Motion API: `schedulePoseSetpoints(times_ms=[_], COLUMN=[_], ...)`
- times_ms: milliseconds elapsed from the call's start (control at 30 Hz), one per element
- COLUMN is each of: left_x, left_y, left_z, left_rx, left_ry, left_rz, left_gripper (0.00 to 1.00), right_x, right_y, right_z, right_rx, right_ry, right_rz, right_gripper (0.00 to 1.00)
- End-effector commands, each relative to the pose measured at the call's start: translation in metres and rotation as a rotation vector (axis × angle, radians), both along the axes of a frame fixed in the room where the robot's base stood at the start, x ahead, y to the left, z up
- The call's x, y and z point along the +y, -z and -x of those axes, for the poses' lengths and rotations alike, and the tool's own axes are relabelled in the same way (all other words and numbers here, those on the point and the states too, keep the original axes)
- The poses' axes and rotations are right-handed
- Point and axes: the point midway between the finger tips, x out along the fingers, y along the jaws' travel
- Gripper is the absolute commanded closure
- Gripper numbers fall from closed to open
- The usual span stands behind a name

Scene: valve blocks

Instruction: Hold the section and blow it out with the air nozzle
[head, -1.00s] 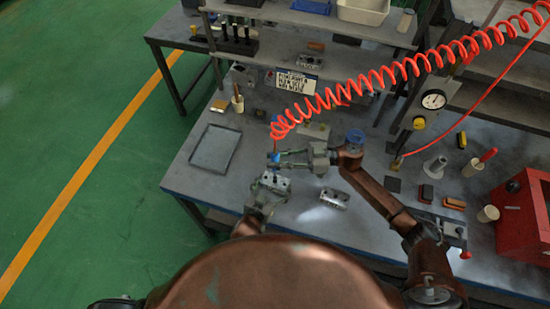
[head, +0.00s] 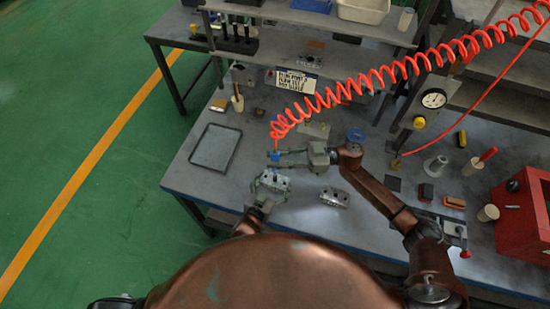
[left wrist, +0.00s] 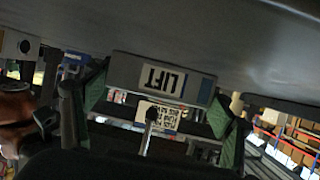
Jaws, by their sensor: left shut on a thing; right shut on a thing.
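My left gripper (head: 267,190) is shut on a grey metal valve section (head: 274,180) and holds it near the middle of the workbench. In the left wrist view the section (left wrist: 160,78) carries a white "LIFT" label and sits between the green finger pads of the left gripper (left wrist: 160,105). My right gripper (head: 280,157) is shut on the blue air nozzle (head: 275,155), just beyond the section. The nozzle hangs on a red coiled hose (head: 375,78). The nozzle's tip and its exact gap to the section are too small to tell.
A second metal section (head: 334,197) lies on the workbench (head: 305,222) at the right. An empty grey tray (head: 215,148) lies at the left. A red box (head: 520,215), a pressure gauge (head: 433,98) and small blocks stand at the right. A shelf (head: 310,18) runs along the back.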

Motion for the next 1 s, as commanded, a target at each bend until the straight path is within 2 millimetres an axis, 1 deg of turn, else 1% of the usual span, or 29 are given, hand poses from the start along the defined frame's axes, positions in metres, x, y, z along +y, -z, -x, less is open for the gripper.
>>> schedulePoseSetpoints(times_ms=[600, 1000], left_x=[0.0, 0.0], left_y=[0.001, 0.001], left_z=[0.0, 0.0], left_rx=[0.001, 0.001], left_ry=[0.0, 0.0], left_rz=[0.0, 0.0], left_gripper=[0.64, 0.64], right_x=[0.0, 0.0], right_y=[0.013, 0.013], right_z=[0.0, 0.0], right_rx=[0.0, -0.001], right_ry=[-0.001, -0.001], right_rz=[-0.001, 0.0], right_gripper=[1.0, 1.0])
